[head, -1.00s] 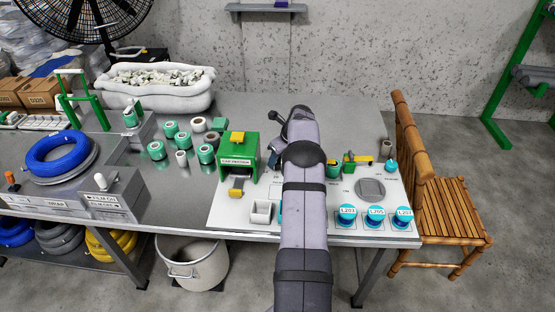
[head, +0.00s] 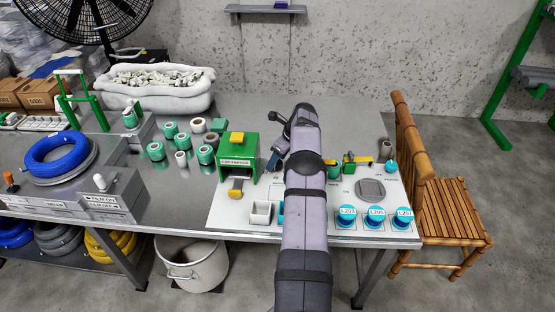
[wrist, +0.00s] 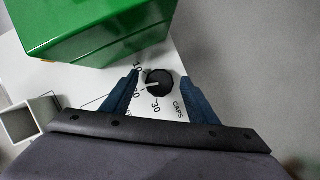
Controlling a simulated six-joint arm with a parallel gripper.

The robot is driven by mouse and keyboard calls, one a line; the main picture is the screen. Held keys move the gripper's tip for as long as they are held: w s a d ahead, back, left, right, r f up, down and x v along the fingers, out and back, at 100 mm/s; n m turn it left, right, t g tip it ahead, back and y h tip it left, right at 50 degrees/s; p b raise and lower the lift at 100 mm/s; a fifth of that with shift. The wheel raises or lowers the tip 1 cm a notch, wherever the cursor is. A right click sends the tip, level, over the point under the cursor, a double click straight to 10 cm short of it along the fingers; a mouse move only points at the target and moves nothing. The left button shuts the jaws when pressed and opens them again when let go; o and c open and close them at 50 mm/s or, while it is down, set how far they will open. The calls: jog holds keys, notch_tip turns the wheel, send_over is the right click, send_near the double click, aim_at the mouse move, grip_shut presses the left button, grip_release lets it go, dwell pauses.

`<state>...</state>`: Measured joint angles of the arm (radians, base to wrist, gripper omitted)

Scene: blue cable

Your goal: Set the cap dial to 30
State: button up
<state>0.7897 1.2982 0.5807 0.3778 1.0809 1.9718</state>
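The cap dial (wrist: 158,84) is a round black knob with a white pointer line, in the middle of the wrist view. The numbers 10, 20 and 30 stand around its left and lower side, with "CAPS" printed to its right. The pointer faces left, toward the 20 side; its exact setting is hard to read. My gripper (wrist: 160,77) is open, with one blue finger on each side of the dial. Gaps show between fingers and knob. In the head view a blue finger of my gripper (head: 273,160) shows beside the green cap feeder (head: 238,148); my arm hides the dial.
The green feeder also fills the upper left of the wrist view (wrist: 85,30), close to my left finger. A small white open box (head: 261,212) stands on the white panel.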

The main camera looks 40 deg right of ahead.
aim_at(280, 164)
dwell(0.3)
jog(key=v, duration=0.7)
jog(key=shift+b, duration=0.45)
jog(key=shift+s+r, duration=0.1)
jog(key=a+r, duration=0.4)
jog(key=shift+w+d+f+m+h+p, duration=0.2)
jog(key=shift+w+d+f+m+h, duration=0.45)
jog(key=shift+f, duration=1.2)
jog(key=shift+w+d+f+m+p, duration=0.1)
jog(key=shift+d+f+m+p, duration=0.25)
jog(key=shift+f+m, duration=1.1)
jog(key=shift+w+d+f+m+h+p, duration=0.1)
jog(key=shift+w+d+f+m+h, duration=0.4)
jog(key=shift+f, duration=1.7)
jog(key=shift+s, duration=0.15)
